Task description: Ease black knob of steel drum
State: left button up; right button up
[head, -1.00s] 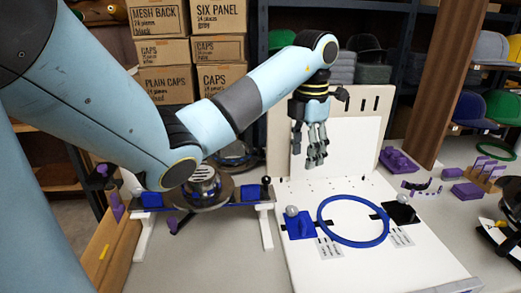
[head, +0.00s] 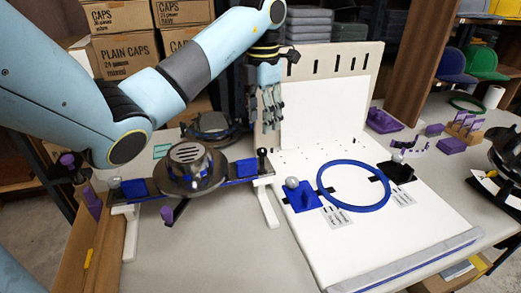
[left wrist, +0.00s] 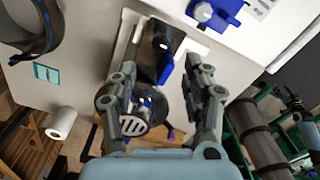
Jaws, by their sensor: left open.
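The steel drum (head: 193,166), a slotted steel dome on a dark round plate, sits on a blue bar with white legs. A black knob (head: 262,153) stands upright at the bar's right end, beside a blue block (head: 246,168). My left gripper (head: 268,108) is open and empty, fingers down, above the knob in the head view and not touching it. In the left wrist view the drum (left wrist: 140,112) shows between the fingers, and the knob (left wrist: 163,44) lies beyond the fingertips. My right gripper (left wrist: 291,100) is small at that view's right edge; its jaws are unclear.
A white board (head: 400,228) with a blue ring (head: 353,186) and a ball-topped blue clamp (head: 300,195) lies to the right. A slotted upright panel (head: 318,60) stands behind.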

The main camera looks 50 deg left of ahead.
aim_at(262, 150)
pick_arm(q)
notch_tip(262, 150, down, 8)
jog(key=b, duration=0.5)
jog(key=shift+r, duration=0.25)
jog(key=shift+f+b, duration=0.35)
jog(key=shift+c, duration=0.7)
grip_shut()
